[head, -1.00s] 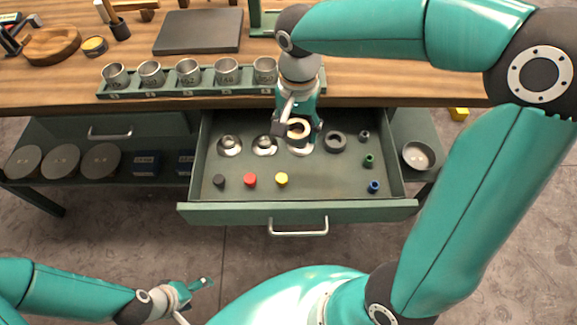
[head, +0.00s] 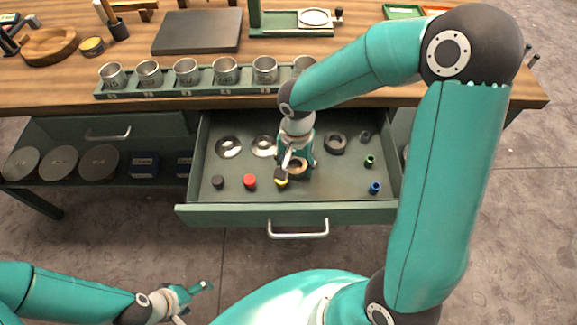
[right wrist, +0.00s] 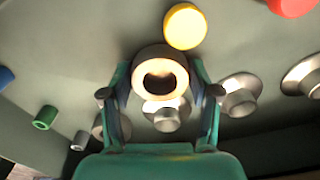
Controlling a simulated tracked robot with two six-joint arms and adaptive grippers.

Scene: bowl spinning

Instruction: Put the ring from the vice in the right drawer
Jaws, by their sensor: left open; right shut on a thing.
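My right gripper (head: 293,170) is shut on a pale ring (head: 299,166). It holds the ring inside the open right drawer (head: 235,213), close to the yellow piece. In the right wrist view the ring (right wrist: 160,72) sits between both fingers, its hole facing the camera. I cannot tell if it touches the drawer floor. My left gripper (head: 199,292) is open and empty at the lower left, away from the bench. A green fixture (head: 290,31) with a slide and a pale disc stands on the bench top; I cannot tell if it is the vice.
The drawer holds metal flanged pieces (head: 228,146), a dark ring (head: 335,143), a black piece, a red piece (head: 249,181), a yellow piece (right wrist: 185,26) and small green and blue pieces. A rack of metal cups (head: 186,88) lines the bench edge behind.

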